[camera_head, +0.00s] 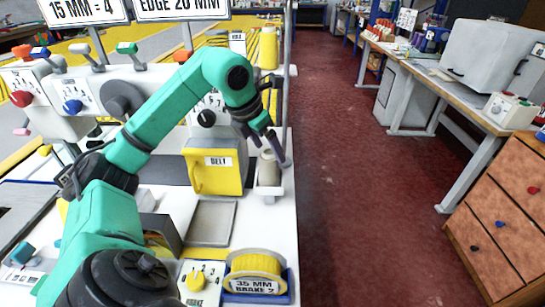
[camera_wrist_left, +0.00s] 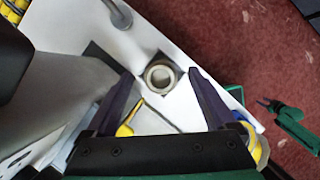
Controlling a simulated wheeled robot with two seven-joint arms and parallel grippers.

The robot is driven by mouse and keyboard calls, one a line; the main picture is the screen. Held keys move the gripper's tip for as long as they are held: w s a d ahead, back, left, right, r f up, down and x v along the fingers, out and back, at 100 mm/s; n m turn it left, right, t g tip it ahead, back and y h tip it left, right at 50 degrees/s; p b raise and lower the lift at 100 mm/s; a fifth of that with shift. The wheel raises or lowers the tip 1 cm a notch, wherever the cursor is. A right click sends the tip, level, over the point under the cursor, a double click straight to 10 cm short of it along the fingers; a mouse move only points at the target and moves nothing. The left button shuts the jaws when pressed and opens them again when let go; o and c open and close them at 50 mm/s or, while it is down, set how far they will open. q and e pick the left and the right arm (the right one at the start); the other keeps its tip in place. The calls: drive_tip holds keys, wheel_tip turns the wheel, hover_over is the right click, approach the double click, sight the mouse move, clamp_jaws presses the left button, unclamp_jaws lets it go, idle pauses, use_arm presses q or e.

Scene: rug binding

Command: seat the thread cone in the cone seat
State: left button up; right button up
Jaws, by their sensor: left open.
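The thread cone (camera_head: 268,168) is a pale grey-tan cone standing at the right edge of the white bench. It appears to stand in a small white holder, likely the cone seat (camera_head: 268,190); how deep it sits I cannot tell. In the left wrist view the thread cone (camera_wrist_left: 160,77) shows from above as a round ring on a dark square patch. My left gripper (camera_head: 270,147) is open just above the cone, its fingers to either side of it; contact cannot be made out. A green arm part, probably my right one (camera_wrist_left: 292,128), shows over the floor; its jaws are unclear.
A yellow box marked BELT (camera_head: 215,172) stands left of the cone. A yellow roll in a blue holder (camera_head: 255,272) is at the front. Yellow thread cones (camera_head: 268,48) stand behind. The red floor (camera_head: 345,190) to the right is clear.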

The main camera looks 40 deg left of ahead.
use_arm(q)
drive_tip(key=p+v, duration=0.1)
drive_tip(key=v, duration=0.6)
drive_tip(key=shift+d+f, duration=0.1)
